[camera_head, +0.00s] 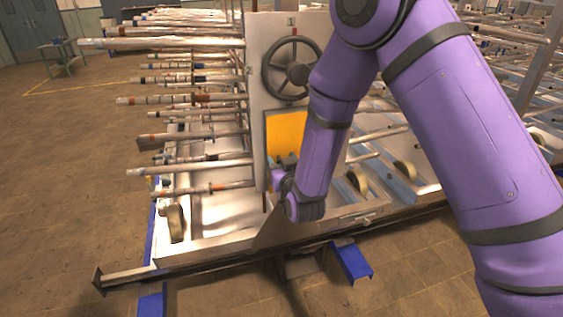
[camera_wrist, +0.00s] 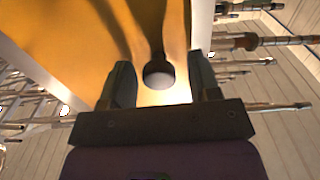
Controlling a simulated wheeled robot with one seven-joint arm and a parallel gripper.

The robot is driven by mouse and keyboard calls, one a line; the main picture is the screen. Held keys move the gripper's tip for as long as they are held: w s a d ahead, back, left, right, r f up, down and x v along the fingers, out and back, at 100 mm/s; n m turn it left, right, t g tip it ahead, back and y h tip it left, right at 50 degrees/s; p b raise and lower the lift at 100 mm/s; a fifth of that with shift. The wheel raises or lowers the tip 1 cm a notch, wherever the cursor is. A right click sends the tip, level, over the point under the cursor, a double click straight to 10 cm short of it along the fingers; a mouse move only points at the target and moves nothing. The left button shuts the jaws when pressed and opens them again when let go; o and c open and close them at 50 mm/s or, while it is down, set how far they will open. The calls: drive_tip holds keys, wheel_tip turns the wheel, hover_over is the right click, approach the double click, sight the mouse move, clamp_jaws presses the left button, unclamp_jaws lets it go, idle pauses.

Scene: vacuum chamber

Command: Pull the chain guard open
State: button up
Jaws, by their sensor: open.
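The chain guard looks to be the orange-yellow panel (camera_head: 285,130) set in the pale upright plate below the handwheel. It fills much of the upper wrist view (camera_wrist: 85,30). My gripper (camera_head: 285,163) is at the panel's lower part in the head view, partly hidden by my arm. In the wrist view, my gripper (camera_wrist: 160,66) is open, with its two dark fingers apart. A round dark-rimmed hole or knob (camera_wrist: 158,72) on the panel shows between the fingers. I cannot tell whether the fingers touch the panel.
A dark handwheel (camera_head: 291,68) is on the upright plate (camera_head: 257,100) above the panel. Many metal rods (camera_head: 190,100) stick out to the left. A long dark rail (camera_head: 200,258) runs along the front, with blue feet (camera_head: 352,262) below.

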drive_tip(key=shift+w, duration=0.2)
drive_tip(key=shift+c, duration=0.2)
clamp_jaws()
drive_tip(key=shift+s, duration=0.1)
